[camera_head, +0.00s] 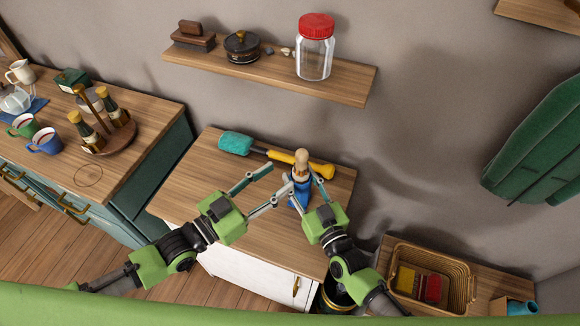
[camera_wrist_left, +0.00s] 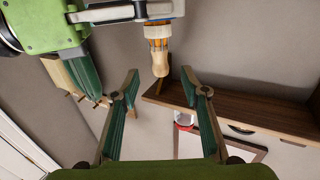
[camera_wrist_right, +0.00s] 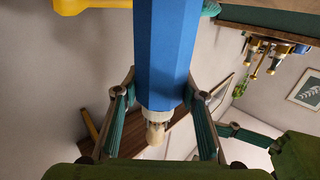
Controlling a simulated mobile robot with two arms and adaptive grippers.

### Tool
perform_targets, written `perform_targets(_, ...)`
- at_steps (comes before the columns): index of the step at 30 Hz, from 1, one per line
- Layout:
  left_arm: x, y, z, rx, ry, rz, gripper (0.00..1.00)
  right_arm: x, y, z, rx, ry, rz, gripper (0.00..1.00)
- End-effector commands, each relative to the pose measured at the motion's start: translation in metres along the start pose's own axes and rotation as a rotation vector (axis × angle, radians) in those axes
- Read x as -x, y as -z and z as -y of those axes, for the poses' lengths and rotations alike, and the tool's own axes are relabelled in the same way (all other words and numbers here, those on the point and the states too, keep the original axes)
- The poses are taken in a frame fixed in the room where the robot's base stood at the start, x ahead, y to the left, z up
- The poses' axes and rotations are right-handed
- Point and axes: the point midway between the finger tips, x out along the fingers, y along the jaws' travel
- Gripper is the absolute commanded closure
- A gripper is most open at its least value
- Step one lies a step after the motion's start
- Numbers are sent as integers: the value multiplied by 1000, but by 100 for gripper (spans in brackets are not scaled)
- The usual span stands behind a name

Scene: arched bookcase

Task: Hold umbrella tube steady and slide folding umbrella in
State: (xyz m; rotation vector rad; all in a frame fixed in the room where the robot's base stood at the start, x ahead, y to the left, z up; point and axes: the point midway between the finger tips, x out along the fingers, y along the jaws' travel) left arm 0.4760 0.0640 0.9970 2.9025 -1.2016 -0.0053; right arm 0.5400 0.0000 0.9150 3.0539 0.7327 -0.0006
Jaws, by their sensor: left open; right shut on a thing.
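A blue faceted body (camera_head: 300,192) with a pale wooden handle (camera_head: 302,157) stands over the cabinet top, handle up; it looks like the folding umbrella. My right gripper (camera_head: 302,176) is shut on its blue body, which fills the space between the fingers in the right wrist view (camera_wrist_right: 165,50). My left gripper (camera_head: 279,178) is open and empty, its fingertips pointing at the umbrella from the left. In the left wrist view the handle (camera_wrist_left: 159,55) shows just beyond the open fingers, level with the gap. I cannot identify a separate umbrella tube; the umbrella's lower end is hidden.
A wall shelf (camera_head: 345,86) with a red-lidded jar (camera_head: 315,50) hangs above. A basket (camera_head: 466,285) stands at the lower right. The cabinet top's left side is clear.

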Motion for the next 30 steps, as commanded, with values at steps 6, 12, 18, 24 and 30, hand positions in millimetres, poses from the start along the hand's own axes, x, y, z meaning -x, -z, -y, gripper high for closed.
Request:
perform_targets(6, 26, 0, 0, -1, 0, 1, 59, 0, 0, 0, 0, 0, -1, 83)
perform_targets(12, 30, 1, 0, -1, 0, -2, 59, 0, 0, 0, 0, 0, -1, 83)
perform_targets(18, 30, 1, 0, 0, 0, -2, 59, 0, 0, 0, 0, 0, -1, 83)
perform_targets(24, 30, 1, 0, 0, 0, -2, 59, 0, 1, 0, 0, 0, -1, 42)
perform_targets(30, 30, 0, 0, 0, 0, -1, 59, 0, 0, 0, 0, 0, -1, 42)
